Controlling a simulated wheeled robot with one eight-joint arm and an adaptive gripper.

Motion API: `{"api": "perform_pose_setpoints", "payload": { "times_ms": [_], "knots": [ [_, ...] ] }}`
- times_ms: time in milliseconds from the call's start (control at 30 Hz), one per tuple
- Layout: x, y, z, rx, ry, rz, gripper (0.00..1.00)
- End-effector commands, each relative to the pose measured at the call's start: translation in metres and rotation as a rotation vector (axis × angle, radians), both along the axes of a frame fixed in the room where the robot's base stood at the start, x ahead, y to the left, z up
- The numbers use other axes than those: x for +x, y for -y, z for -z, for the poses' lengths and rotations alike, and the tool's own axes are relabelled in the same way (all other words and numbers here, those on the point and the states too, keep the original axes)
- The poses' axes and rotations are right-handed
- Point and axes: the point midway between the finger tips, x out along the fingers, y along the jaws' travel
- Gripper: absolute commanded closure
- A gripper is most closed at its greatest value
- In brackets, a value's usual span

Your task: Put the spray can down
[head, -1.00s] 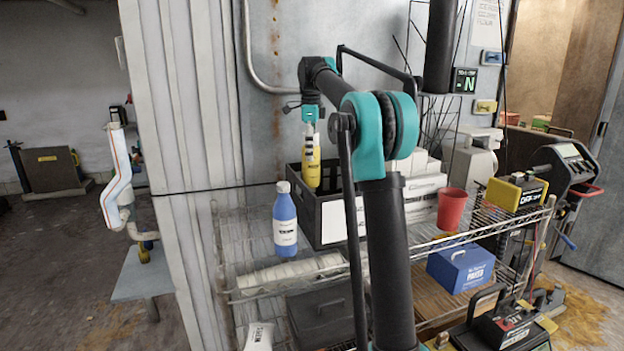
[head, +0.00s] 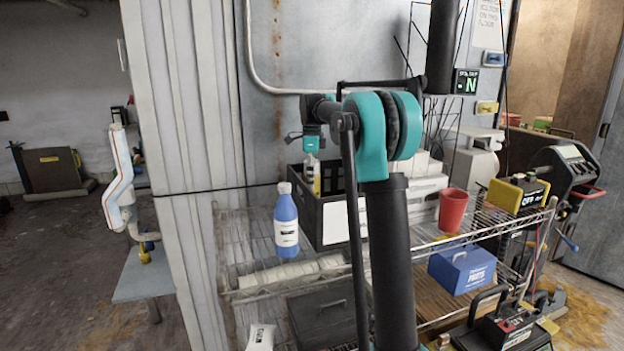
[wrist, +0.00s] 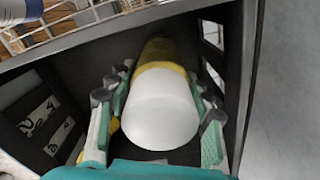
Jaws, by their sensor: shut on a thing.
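The spray can (wrist: 160,105) is yellow with a white top and fills the middle of the wrist view. My gripper (wrist: 160,115) is shut on it, with one finger on each side. In the head view my gripper (head: 312,158) points down into the black crate (head: 334,222) on the wire shelf. Only a small yellow strip of the can shows there, behind the crate's wall. The can is inside the crate, and its lower end is hidden; I cannot tell whether it touches the crate floor.
A blue bottle (head: 286,222) with a white cap stands left of the crate. A red cup (head: 452,210) and white boxes (head: 425,190) are to the right. A blue box (head: 462,268) is on the lower shelf. A grey wall rises behind.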

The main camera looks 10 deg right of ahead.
Motion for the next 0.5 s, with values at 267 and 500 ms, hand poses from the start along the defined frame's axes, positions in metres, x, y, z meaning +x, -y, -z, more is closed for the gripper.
{"api": "perform_pose_setpoints", "payload": {
  "times_ms": [267,500],
  "knots": [
    [0.0001,-0.0001,0.0025,0.0,0.0,0.0,0.31],
    [0.0001,0.0,0.0024,0.0,0.0,0.0,0.29]
  ]
}}
